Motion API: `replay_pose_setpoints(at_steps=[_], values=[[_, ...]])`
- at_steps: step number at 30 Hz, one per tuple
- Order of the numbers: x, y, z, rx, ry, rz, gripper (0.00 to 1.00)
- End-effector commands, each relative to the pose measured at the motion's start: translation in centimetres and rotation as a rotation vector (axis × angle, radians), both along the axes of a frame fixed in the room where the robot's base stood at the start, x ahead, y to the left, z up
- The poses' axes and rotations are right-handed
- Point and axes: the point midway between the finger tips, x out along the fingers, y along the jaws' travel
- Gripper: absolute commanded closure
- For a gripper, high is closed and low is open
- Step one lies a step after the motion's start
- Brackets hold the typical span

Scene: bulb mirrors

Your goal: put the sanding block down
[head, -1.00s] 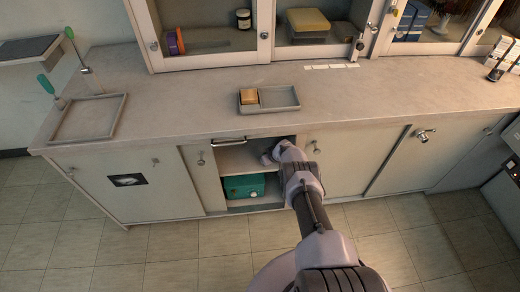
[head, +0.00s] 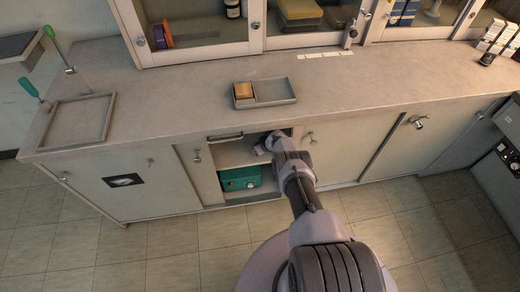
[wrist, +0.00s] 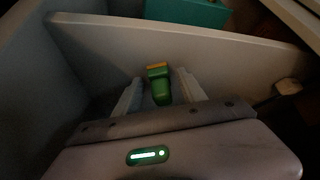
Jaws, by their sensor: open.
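My gripper (head: 268,143) reaches into the open cabinet under the counter, at the upper shelf. In the wrist view my gripper (wrist: 159,80) is open, its two pale fingers apart. A small green object with an orange-yellow end (wrist: 161,86) shows between the fingers; contact with them cannot be made out. I cannot tell whether it is the sanding block. A tan block (head: 243,90) sits in the left compartment of a grey divided tray (head: 276,91) on the counter. The tray's right compartment is empty.
A teal box (head: 240,178) stands on the cabinet's lower level, and its edge shows in the wrist view (wrist: 190,10). Cabinet doors (head: 360,153) flank the opening. A grey frame-like tray (head: 78,122) lies at the counter's left. The middle counter is mostly clear.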

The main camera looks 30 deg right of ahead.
Motion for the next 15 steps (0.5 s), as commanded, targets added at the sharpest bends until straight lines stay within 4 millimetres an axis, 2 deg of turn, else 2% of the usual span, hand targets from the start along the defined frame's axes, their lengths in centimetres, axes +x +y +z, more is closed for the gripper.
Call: replay_pose_setpoints(at_steps=[6, 15], values=[[-0.7, -0.1, 1.8, 0.0, 0.001, 0.0, 0.52], [-6.6, -0.7, 1.8, 0.005, 0.003, -0.004, 0.52]])
